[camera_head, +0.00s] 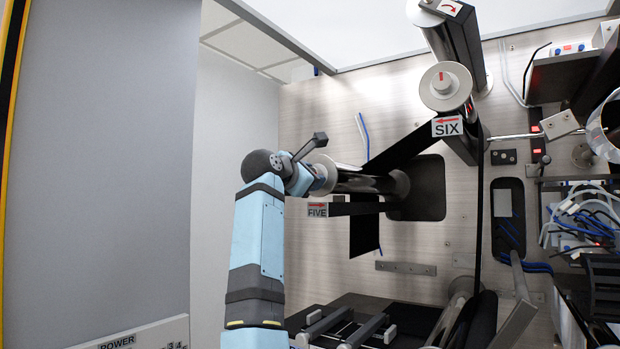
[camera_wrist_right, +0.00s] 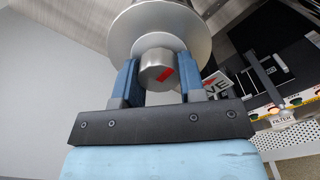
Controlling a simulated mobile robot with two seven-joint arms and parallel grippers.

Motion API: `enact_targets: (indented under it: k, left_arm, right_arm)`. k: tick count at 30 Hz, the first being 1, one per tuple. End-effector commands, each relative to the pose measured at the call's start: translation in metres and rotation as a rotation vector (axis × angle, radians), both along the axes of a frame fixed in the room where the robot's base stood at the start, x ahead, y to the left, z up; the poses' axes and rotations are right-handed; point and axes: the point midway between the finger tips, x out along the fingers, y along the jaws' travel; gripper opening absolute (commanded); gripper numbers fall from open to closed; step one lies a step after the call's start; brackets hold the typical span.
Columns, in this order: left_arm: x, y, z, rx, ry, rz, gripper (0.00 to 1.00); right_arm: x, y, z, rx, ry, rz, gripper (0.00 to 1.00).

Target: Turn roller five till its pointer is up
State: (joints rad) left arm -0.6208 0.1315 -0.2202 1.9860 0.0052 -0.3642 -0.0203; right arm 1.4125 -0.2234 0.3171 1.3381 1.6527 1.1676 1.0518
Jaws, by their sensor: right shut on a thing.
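Roller five (camera_head: 362,183) sticks out from the metal back panel, with its FIVE label (camera_head: 317,210) and a red arrow just below its near end. In the right wrist view its round end flange (camera_wrist_right: 192,30) carries a small grey knob (camera_wrist_right: 150,76). A red pointer mark (camera_wrist_right: 165,73) on the knob's face lies slanted in that view. My right gripper (camera_wrist_right: 158,78) has its two blue fingers shut on the knob, one on each side. My left gripper is not in view.
Roller six (camera_head: 446,85), with its SIX label (camera_head: 447,126), is above and to the right. A dark web runs from it down to roller five. Cables (camera_head: 590,215) and brackets fill the right side. A plain grey wall (camera_head: 110,150) stands at left.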

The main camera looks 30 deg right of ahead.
Motion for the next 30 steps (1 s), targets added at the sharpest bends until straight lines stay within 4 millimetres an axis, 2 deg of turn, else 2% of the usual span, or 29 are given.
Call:
enact_targets:
  k: [30]
  left_arm:
    - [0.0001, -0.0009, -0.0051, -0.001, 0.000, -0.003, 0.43]
  right_arm:
    - [-0.0037, -0.0014, -0.0008, -0.368, 0.889, 0.001, 0.13]
